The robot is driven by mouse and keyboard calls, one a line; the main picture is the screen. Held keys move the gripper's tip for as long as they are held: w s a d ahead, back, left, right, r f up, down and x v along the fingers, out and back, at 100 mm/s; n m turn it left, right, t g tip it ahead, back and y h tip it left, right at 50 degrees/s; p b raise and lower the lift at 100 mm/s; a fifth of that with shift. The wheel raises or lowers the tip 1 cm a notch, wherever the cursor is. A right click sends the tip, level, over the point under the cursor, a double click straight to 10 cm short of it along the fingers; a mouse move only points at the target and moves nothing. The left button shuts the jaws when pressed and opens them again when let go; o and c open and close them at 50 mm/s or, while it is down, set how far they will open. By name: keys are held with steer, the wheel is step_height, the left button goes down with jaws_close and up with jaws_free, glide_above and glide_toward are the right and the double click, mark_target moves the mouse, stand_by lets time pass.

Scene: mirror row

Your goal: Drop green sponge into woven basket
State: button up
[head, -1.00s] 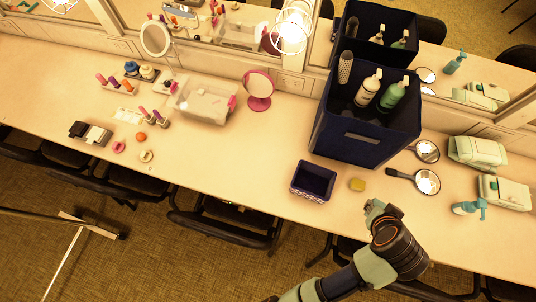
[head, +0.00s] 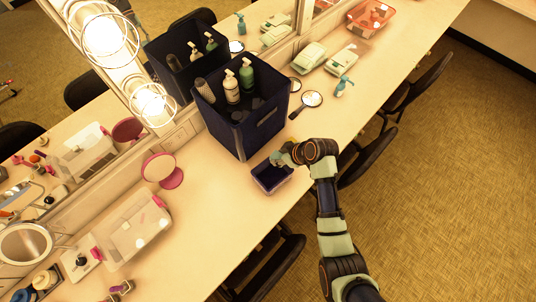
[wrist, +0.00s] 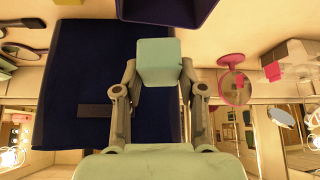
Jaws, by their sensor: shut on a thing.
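My gripper (head: 279,159) is over the back edge of the small dark blue woven basket (head: 262,186) in the head view. In the wrist view my gripper (wrist: 158,78) has its two fingers shut on a pale green block, the green sponge (wrist: 158,62). I cannot make out the sponge separately in the head view. The wrist view shows part of the basket (wrist: 165,9) at the top edge, just beyond the sponge. How high the sponge is above the basket's rim is hard to tell.
A large navy bin (head: 240,135) with pump bottles stands right behind the basket, against the mirrors. A pink mirror (head: 160,171) and a clear box (head: 138,230) are to the left. A black hand mirror (head: 311,99) and a spray bottle (head: 344,86) are to the right.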

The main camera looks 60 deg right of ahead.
step_height(320, 180, down, 5)
steer(key=b, duration=0.3)
steer(key=shift+r+b, duration=0.2)
steer(key=shift+b, duration=0.1)
steer(key=o, duration=1.3)
steer(key=v, duration=1.2)
steer(key=shift+a, duration=0.1)
